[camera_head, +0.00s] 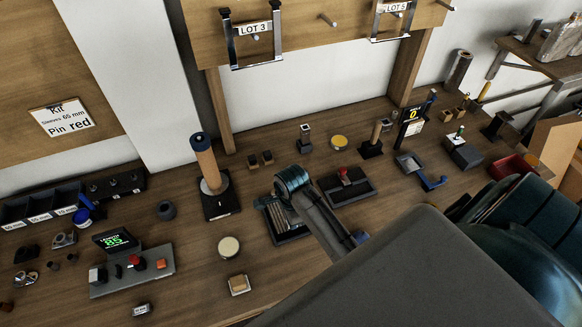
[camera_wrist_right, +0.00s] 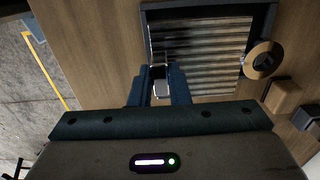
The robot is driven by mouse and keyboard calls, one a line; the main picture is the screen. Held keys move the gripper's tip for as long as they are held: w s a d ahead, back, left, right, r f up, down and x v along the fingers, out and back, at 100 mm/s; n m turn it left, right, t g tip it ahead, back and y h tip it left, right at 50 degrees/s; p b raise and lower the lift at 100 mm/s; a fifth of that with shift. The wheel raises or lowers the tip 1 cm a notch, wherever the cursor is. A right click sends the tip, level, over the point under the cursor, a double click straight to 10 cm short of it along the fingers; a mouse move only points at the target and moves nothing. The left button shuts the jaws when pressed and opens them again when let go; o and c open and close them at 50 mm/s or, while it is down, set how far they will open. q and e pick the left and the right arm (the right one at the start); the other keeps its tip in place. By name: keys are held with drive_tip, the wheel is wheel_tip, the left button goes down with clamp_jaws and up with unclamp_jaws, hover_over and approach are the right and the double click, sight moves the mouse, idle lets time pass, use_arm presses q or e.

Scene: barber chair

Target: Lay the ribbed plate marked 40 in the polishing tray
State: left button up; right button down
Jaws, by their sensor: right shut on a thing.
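The ribbed metal plate (camera_wrist_right: 200,60) lies level within the dark rim of the polishing tray (camera_wrist_right: 262,18) in the right wrist view. Its number is not legible. My right gripper (camera_wrist_right: 160,82) is shut on the pale piece at the plate's near edge. Whether the plate rests fully on the tray floor cannot be told. In the head view the plate (camera_head: 281,214) shows inside the tray (camera_head: 291,240), partly covered by my right arm. My left gripper is not in view.
A post on a black base (camera_head: 207,165) stands left of the tray, and a black box with a red knob (camera_head: 346,186) stands right. A pale disc (camera_head: 229,247) lies nearer.

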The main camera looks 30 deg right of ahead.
drive_tip(key=shift+a+f, duration=0.15)
drive_tip(key=shift+f, duration=1.6)
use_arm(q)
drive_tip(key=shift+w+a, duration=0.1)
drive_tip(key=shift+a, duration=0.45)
use_arm(e)
drive_tip(key=shift+f, duration=0.5)
drive_tip(key=c, duration=1.3)
unclamp_jaws()
